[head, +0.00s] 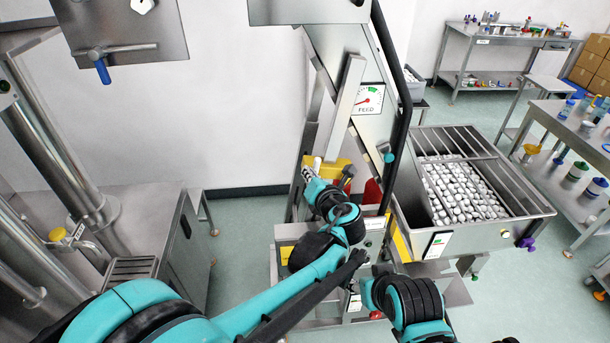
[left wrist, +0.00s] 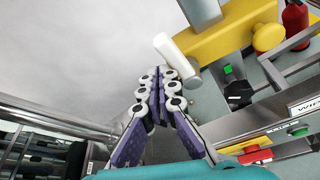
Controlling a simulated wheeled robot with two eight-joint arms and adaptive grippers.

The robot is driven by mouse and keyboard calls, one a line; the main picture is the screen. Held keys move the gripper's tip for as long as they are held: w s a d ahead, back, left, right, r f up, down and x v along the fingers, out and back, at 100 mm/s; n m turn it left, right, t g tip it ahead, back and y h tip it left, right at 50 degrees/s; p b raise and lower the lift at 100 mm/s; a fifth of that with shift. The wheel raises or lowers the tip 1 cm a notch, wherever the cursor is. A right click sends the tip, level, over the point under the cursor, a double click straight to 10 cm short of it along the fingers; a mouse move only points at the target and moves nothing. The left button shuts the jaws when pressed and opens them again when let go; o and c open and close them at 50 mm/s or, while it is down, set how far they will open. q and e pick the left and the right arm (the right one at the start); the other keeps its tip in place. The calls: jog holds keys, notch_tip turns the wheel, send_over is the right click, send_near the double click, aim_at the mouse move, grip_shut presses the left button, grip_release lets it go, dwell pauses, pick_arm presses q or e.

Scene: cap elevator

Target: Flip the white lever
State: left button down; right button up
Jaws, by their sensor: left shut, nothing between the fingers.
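The white lever (left wrist: 176,56) is a short white cylinder in the left wrist view, tilted, beside a yellow block (left wrist: 222,38). In the head view the lever (head: 317,164) is a small white piece next to the yellow part of the machine. My left gripper (left wrist: 161,72) is shut and empty, its fingertips close to the lower left side of the lever. I cannot tell whether they touch it. In the head view my left gripper (head: 307,174) is small and partly hidden by my own arm.
A green button (left wrist: 228,69), a black knob (left wrist: 238,91) and a red button (left wrist: 256,156) are right of the fingers. A feed gauge (head: 368,98) is on the inclined machine. A hopper of caps (head: 550,211) stands right.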

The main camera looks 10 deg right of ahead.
pick_arm(q)
jog(key=shift+d+r, duration=0.15)
jog(key=shift+d, duration=0.4)
dwell(0.4)
